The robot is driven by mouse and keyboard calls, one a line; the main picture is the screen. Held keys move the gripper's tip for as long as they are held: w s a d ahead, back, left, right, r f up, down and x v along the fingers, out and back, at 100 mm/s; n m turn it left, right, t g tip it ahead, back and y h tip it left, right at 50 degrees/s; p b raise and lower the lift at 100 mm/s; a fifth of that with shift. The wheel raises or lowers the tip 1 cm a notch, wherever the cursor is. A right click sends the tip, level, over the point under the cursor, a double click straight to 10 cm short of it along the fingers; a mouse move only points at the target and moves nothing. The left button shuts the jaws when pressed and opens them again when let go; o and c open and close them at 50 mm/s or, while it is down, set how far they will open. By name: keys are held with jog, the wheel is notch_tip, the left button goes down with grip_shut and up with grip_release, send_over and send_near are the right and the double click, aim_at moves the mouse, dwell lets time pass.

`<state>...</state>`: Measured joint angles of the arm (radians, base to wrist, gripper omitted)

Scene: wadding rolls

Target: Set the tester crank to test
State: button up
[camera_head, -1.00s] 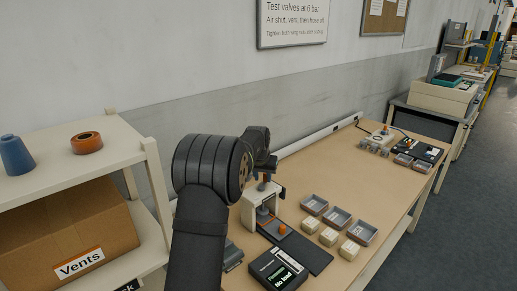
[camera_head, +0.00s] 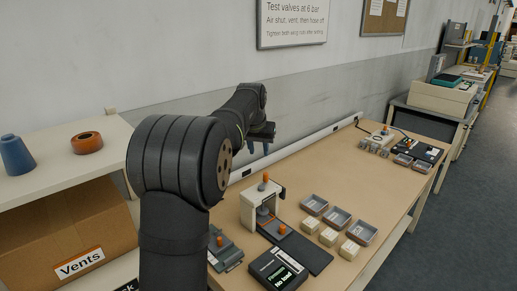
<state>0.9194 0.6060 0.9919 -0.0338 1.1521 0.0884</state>
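The likely tester is a small cream frame (camera_head: 277,193) on the bench, with an orange-tipped part (camera_head: 265,178) on top and a grey-and-orange part inside it. A dark plate (camera_head: 312,258) extends from its base, with an orange knob (camera_head: 282,229) near the frame. A black display box (camera_head: 277,271) in front seems to read "No load". I cannot tell which part is the crank or how it is set. My gripper (camera_head: 258,149) is above and behind the frame, near the wall, apart from it. Its small fingers look spread and empty.
A grey fixture with an orange knob (camera_head: 223,252) sits left of the display box, partly behind my arm. Several grey trays (camera_head: 337,216) and cream blocks (camera_head: 328,236) lie to the right. A shelf (camera_head: 60,166) stands at left.

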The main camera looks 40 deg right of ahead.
dwell(0.3)
jog(key=n, duration=3.4)
send_near(265, 182)
jog(key=shift+g, duration=0.4)
jog(key=x, duration=0.7)
jog(key=shift+w+f, duration=0.2)
jog(key=shift+w, duration=0.2)
jog(key=shift+c, duration=0.4)
grip_shut()
